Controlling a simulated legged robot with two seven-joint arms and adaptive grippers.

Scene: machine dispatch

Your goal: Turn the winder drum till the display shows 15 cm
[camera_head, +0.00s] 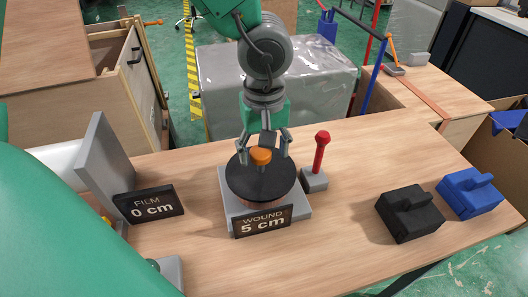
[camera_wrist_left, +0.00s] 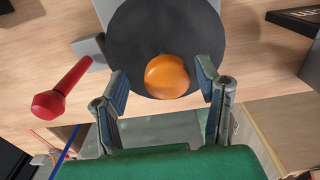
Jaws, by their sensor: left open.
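The winder drum (camera_head: 250,184) has a black round top and sits on a light grey base (camera_head: 300,213) on the wooden table. An orange knob (camera_head: 260,156) stands off-centre on the drum, toward its far edge; it also shows in the left wrist view (camera_wrist_left: 167,77). The display (camera_head: 262,221) on the front of the base reads "WOUND 5 cm". My left gripper (camera_head: 264,143) is open, its fingers on either side of the knob. In the left wrist view the left gripper (camera_wrist_left: 163,85) shows gaps between both fingertips and the knob. My right gripper is not in view.
A red-handled lever (camera_head: 321,153) on a grey block stands right of the drum. A sign (camera_head: 150,205) reading "FILM 0 cm" and an upright grey plate (camera_head: 104,165) stand left. Black (camera_head: 408,213) and blue (camera_head: 470,193) blocks lie at the right. The table between is clear.

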